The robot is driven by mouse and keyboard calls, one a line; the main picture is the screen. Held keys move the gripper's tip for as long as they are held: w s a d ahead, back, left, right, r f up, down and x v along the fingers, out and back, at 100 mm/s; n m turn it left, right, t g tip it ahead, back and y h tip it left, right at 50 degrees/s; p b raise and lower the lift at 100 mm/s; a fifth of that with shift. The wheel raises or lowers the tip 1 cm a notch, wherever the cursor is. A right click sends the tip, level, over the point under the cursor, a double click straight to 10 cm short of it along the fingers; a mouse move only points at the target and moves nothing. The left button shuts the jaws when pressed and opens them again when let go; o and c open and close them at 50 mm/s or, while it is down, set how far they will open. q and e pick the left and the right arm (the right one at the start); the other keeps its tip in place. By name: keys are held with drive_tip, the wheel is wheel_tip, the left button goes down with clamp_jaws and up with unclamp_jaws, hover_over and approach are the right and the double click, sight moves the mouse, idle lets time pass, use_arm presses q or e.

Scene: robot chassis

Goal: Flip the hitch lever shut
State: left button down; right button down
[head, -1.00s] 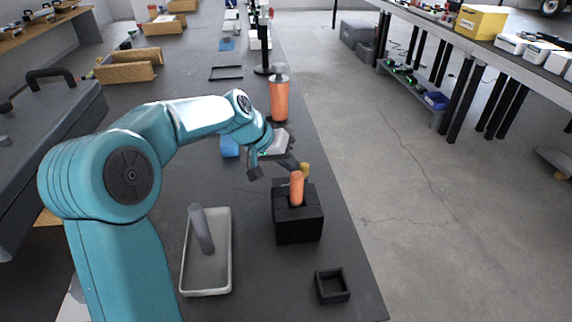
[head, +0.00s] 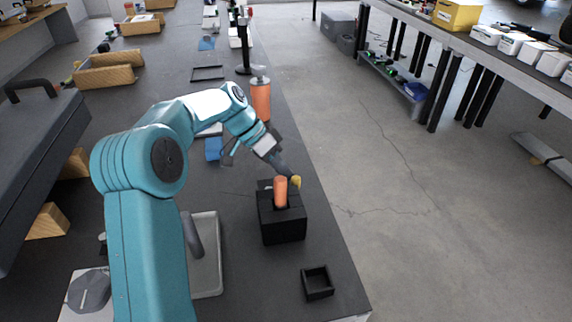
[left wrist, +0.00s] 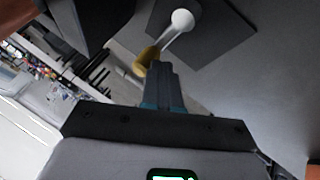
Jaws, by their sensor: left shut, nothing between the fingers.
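The hitch lever shows in the left wrist view as a pale shaft (left wrist: 172,42) with a white ball at one end and a gold knob (left wrist: 146,60) at the other. In the head view only its gold knob (head: 296,182) shows clearly, just behind and right of an orange upright cylinder (head: 280,193) on a black block (head: 283,222). My left gripper (head: 288,173) is shut and empty, its tips right at the gold knob. In the wrist view the closed fingertips (left wrist: 163,70) are beside the knob; contact cannot be told for certain. My right gripper is not in view.
A small black open box (head: 317,283) stands on the bench in front of the block. A grey tray (head: 206,285) lies to the left, partly behind my arm. A larger orange cylinder (head: 261,100) stands behind. The bench's right edge runs close to the block.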

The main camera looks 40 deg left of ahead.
use_arm(q)
drive_tip(key=shift+d, duration=0.15)
drive_tip(key=shift+s+a, duration=0.6)
drive_tip(key=shift+a, duration=0.05)
drive_tip(key=shift+w, duration=0.1)
